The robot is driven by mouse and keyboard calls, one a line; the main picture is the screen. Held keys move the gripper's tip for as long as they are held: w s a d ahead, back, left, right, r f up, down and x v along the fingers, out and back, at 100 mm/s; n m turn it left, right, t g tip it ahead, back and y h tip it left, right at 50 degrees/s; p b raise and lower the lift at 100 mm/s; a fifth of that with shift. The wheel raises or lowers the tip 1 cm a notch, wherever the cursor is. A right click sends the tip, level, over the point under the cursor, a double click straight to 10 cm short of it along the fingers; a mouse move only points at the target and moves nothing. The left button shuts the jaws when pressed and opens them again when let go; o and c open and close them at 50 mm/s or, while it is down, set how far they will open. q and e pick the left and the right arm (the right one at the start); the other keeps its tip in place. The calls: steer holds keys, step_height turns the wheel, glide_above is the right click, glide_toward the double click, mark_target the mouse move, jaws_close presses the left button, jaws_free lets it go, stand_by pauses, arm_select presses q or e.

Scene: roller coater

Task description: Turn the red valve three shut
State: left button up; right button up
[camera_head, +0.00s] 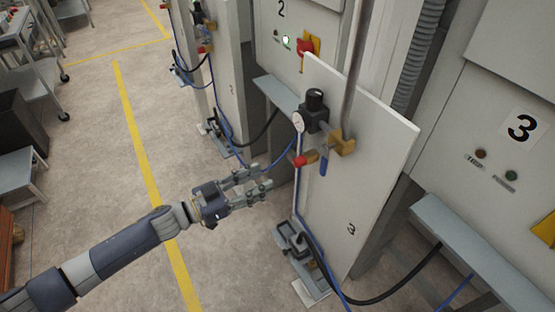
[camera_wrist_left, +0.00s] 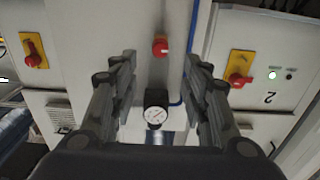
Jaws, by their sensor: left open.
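The red valve (camera_head: 300,161) is a small red knob on the white panel (camera_head: 372,150) marked 3, beside a brass fitting and below a round gauge (camera_head: 298,122). My left gripper (camera_head: 264,180) is open and empty, to the left of the valve and a little lower in the picture, apart from it. In the left wrist view a red knob (camera_wrist_left: 160,46), seemingly this valve, shows between the open fingers, with the gauge (camera_wrist_left: 156,115) below it. How far the valve is turned is too small to tell. My right gripper is not in view.
A black regulator (camera_head: 315,108) and a blue lever (camera_head: 323,163) sit close to the valve. Blue and black hoses (camera_head: 390,290) run low along the machines. A foot pedal (camera_head: 292,240) stands on the floor below.

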mark_target(295, 165)
arm_select(q)
steer(key=p+x, duration=0.2)
steer(key=x, duration=0.6)
steer(key=shift+w+d+r, duration=0.1)
steer(key=shift+w+d, duration=0.3)
steer(key=shift+d, duration=0.1)
steer(key=shift+w+d, duration=0.2)
steer(key=shift+d, duration=0.1)
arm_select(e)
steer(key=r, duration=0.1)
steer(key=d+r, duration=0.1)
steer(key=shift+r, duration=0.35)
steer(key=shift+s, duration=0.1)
arm_select(q)
steer(key=c, duration=0.8)
jaws_close()
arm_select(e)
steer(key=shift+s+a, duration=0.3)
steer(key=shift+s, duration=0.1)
